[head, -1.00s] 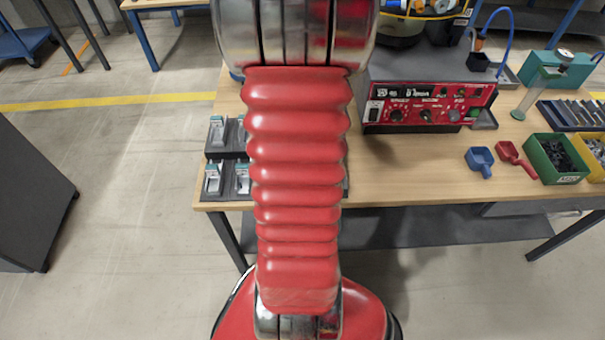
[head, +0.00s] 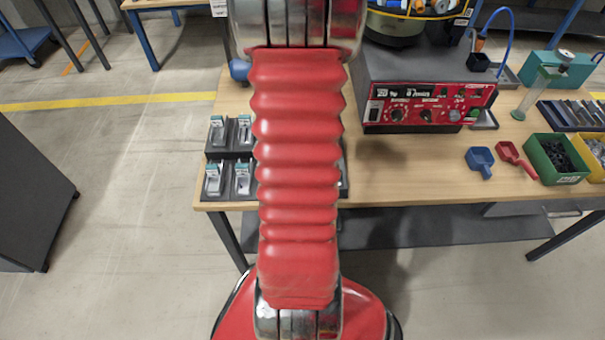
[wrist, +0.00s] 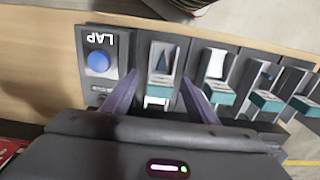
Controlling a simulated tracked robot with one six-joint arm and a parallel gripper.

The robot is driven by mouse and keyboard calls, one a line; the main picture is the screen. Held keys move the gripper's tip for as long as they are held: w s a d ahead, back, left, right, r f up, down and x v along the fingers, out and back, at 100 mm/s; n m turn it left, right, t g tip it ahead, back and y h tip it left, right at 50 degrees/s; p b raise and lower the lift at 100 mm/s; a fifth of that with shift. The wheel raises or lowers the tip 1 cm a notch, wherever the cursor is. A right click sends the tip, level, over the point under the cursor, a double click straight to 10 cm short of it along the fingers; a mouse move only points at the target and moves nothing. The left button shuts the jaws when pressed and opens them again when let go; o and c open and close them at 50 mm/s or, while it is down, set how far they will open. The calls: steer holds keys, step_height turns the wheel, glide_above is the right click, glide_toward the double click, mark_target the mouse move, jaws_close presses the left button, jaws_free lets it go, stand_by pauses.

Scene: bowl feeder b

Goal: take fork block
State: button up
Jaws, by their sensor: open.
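My gripper (wrist: 159,77) is open in the wrist view, its two purple fingers on either side of one bay of a dark holder (wrist: 135,38). In that bay, a grey block with a dark pointed recess (wrist: 163,62) shows between the fingers; its lower part is partly hidden. I cannot tell whether the fingers touch it, or whether it is the fork block. Similar grey blocks with teal ends (wrist: 215,88) stand in bays to the right. In the head view, grey and teal blocks (head: 213,180) sit in dark holders at the bench's left; my arm hides my gripper.
A blue button (wrist: 98,62) beside the lettering LAP is left of the bay. On the bench (head: 400,165) stand a red control panel (head: 430,107), a blue scoop (head: 480,160), a red scoop (head: 512,155) and a green bin (head: 560,178). Bench space before the panel is clear.

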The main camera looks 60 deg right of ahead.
steer(key=shift+c, duration=0.3)
steer(key=c, duration=1.2)
steer(key=shift+r, duration=0.1)
steer(key=shift+c, duration=0.2)
step_height(320, 180, up, 10)
steer(key=shift+f, duration=0.1)
